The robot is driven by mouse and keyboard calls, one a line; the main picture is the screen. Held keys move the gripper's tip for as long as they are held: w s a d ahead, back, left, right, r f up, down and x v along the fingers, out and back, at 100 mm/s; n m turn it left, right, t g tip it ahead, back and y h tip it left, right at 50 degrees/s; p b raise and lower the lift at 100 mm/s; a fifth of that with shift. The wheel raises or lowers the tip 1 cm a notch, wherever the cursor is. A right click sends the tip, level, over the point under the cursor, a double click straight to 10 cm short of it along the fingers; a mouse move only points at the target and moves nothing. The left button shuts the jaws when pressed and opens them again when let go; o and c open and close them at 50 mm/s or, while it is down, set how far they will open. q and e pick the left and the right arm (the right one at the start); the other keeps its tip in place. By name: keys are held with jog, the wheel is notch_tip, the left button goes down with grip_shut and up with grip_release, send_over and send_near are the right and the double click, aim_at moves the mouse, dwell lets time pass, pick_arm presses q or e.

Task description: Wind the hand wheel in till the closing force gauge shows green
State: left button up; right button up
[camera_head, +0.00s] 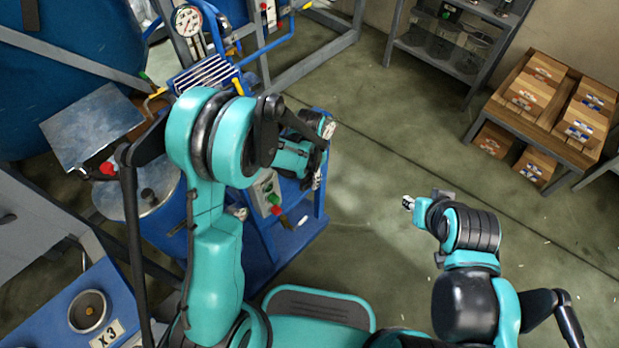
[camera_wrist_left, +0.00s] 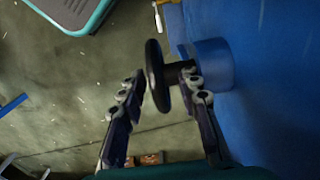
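The black hand wheel (camera_wrist_left: 155,77) stands edge-on in the left wrist view. Its short shaft enters a round blue hub (camera_wrist_left: 212,66) on a blue panel. My left gripper (camera_wrist_left: 162,78) is open, one finger on each side of the wheel's rim; I cannot tell whether either touches. In the head view my left gripper (camera_head: 318,180) is small beside the blue machine, and the wheel cannot be made out. A round white dial (camera_head: 188,21) shows at the top; its reading is too small to tell. My right gripper (camera_head: 408,202) is over open floor, away from the machine.
A control box (camera_head: 267,192) with green and red buttons is on the blue frame near my left arm. A shelf with cardboard boxes (camera_head: 540,80) stands at right. A blue bench (camera_head: 70,315) is at lower left. The middle floor is clear.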

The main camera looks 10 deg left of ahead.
pick_arm(q)
grip_shut()
jog(key=shift+w+d+f+g+y, duration=0.1)
jog(key=shift+w+g+y, duration=0.1)
jog(key=shift+g+y, duration=0.45)
jog(key=shift+g+b, duration=0.3)
jog(key=shift+g, duration=0.25)
grip_release()
